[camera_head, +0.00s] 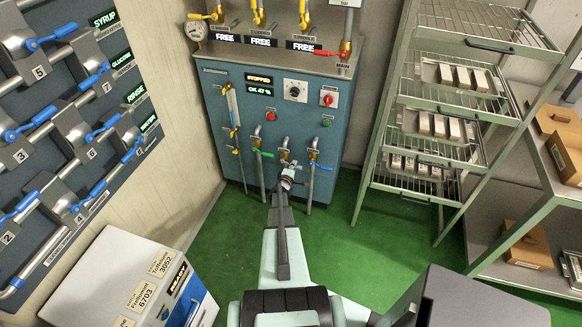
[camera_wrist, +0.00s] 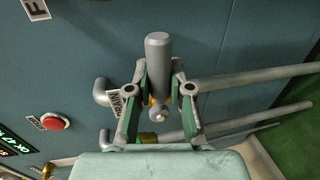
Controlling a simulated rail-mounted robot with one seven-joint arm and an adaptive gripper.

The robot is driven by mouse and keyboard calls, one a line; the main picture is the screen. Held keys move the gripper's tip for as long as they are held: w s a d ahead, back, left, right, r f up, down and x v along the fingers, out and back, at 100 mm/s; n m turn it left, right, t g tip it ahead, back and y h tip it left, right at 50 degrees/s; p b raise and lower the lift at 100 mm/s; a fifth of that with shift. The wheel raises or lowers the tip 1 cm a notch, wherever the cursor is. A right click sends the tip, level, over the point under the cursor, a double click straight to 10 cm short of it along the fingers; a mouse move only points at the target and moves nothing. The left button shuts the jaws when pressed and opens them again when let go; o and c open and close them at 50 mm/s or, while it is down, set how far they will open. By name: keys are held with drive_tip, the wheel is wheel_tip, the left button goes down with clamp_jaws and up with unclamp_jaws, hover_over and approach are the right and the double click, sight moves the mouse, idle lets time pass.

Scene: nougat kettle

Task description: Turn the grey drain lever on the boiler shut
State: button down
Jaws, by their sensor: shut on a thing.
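The blue-grey boiler (camera_head: 223,87) stands at the back centre of the head view. My gripper (camera_head: 288,172) is at its lower front, among the drain pipes, and hides most of the lever there. In the wrist view, my gripper (camera_wrist: 160,88) is shut on the grey drain lever (camera_wrist: 158,55), with one finger on each side. The lever's thick rounded end sticks out past the fingers, toward the picture's top. It looks roughly crosswise to the grey pipe running right. A label reading DRAIN (camera_wrist: 127,101) sits beside the left finger, partly hidden.
A valve with a green handle (camera_head: 262,154) is close by on the left, and a blue-handled one (camera_head: 323,167) on the right. A red button (camera_wrist: 55,121) is on the panel. A wire rack (camera_head: 406,97) stands at right; green floor lies between.

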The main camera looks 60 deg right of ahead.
drive_tip(key=shift+d+r, duration=0.1)
drive_tip(key=shift+d, duration=0.05)
drive_tip(key=c, duration=1)
unclamp_jaws()
drive_tip(key=shift+c, duration=0.2)
drive_tip(key=v, duration=1.2)
